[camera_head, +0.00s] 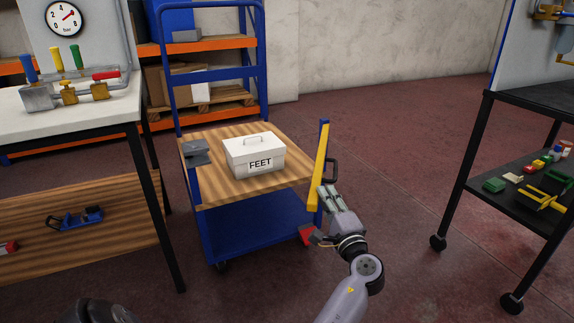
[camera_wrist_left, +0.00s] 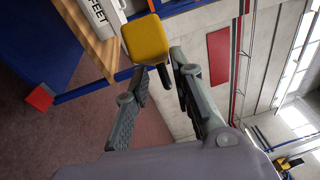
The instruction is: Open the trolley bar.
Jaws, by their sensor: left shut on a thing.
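The blue trolley (camera_head: 253,232) has a wooden top. Its yellow bar (camera_head: 317,168) slants along the right end of the top, beside a blue post. In the left wrist view the bar (camera_wrist_left: 147,40) shows end-on as a yellow block. My left gripper (camera_head: 329,178) is at the bar, on its right side. The exact contact is partly hidden. My right gripper does not show.
A white box marked FEET (camera_head: 255,155) and a grey clamp-like part (camera_head: 197,153) sit on the trolley top. A white-topped workbench (camera_head: 110,108) stands close on the left. A black wheeled table (camera_head: 535,110) stands on the right. The floor between is clear.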

